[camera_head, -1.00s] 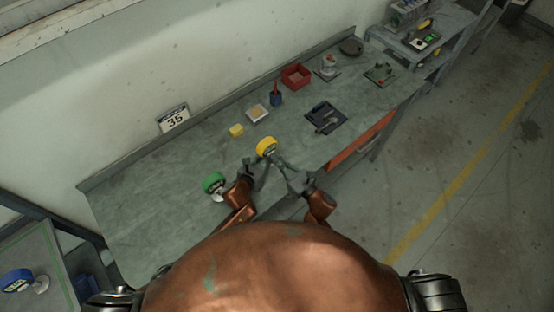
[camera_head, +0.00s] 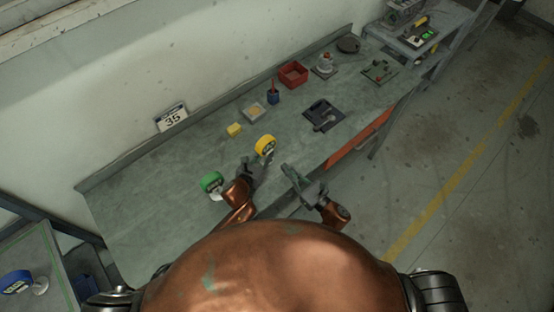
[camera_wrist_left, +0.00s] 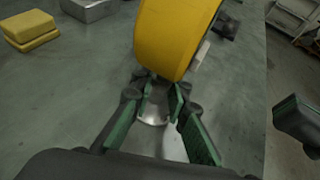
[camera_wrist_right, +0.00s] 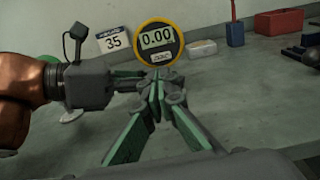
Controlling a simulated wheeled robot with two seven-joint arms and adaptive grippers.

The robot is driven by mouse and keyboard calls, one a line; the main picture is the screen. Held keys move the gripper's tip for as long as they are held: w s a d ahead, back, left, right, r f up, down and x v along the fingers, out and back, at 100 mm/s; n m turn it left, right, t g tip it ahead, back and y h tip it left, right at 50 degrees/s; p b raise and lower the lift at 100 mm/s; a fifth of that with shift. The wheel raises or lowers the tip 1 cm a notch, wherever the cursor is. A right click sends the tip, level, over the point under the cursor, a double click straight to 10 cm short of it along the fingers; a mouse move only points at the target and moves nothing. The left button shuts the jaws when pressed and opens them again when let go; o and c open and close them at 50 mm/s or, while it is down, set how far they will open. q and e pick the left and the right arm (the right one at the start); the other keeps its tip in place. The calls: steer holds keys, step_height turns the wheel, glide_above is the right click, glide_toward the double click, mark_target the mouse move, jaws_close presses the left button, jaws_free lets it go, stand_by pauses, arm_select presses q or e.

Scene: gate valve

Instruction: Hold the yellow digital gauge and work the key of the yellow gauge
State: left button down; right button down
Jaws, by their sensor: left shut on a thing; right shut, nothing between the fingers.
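The yellow digital gauge (camera_head: 265,145) is held above the workbench by my left gripper (camera_head: 258,166). In the left wrist view, its round yellow body (camera_wrist_left: 172,38) rises above the left fingers (camera_wrist_left: 160,92), which are shut on its lower part. A silver foot (camera_wrist_left: 153,118) shows below between the fingers. In the right wrist view, the gauge's face (camera_wrist_right: 157,38) shows 0.00, with a small pale key or label (camera_wrist_right: 160,57) under the display. My right gripper (camera_head: 287,169) is shut and empty, to the right of the gauge and apart from it.
A green gauge (camera_head: 211,182) stands on the workbench (camera_head: 150,195) left of my left gripper. A blue gauge (camera_head: 16,282) is on another surface.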

arm_select(q)
steer(key=shift+a+f, duration=0.1)
arm_select(e)
steer(key=v, duration=0.5)
steer(key=shift+d, duration=0.1)
arm_select(q)
steer(key=shift+a, duration=0.1)
steer(key=c, duration=1.9)
jaws_free()
steer(key=shift+w, duration=0.1)
steer(key=shift+o, duration=0.5)
